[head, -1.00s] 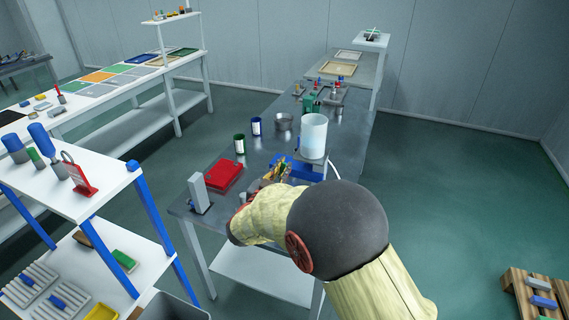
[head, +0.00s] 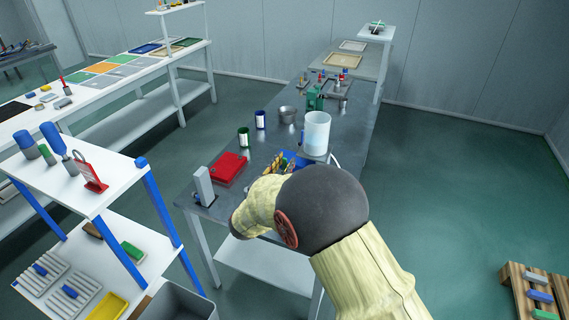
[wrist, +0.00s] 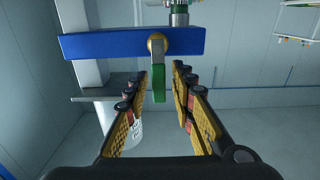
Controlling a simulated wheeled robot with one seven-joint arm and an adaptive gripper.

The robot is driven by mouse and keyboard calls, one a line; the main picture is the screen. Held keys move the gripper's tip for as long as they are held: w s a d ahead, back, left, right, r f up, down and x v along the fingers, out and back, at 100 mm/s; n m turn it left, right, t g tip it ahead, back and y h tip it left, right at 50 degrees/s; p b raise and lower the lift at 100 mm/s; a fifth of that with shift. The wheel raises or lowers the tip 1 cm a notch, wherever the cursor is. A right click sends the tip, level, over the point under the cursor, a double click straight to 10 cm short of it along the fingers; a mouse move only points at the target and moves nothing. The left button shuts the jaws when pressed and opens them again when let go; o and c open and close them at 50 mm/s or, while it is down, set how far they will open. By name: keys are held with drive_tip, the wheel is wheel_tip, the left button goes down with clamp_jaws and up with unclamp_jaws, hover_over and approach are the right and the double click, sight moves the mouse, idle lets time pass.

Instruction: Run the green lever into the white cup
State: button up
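The green lever (wrist: 159,88) hangs down from a brass pivot on a blue bar (wrist: 105,44) in the wrist view. My gripper (wrist: 161,78) is open, with one finger on each side of the lever's green end. Gaps show on both sides, so neither finger appears to touch it. A white cup (wrist: 134,138) shows lower left, partly hidden behind the left finger. In the head view, my arm hides the lever, the cup and most of my gripper. The translucent white tank (head: 317,132) stands just beyond the blue part (head: 297,158).
A red box (head: 229,167) and a grey upright block (head: 204,186) stand on the metal table (head: 268,150), left of my arm. A white shelf rack (head: 115,190) is at left.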

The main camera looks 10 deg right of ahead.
drive_tip(key=shift+o, duration=0.3)
drive_tip(key=v, duration=1.2)
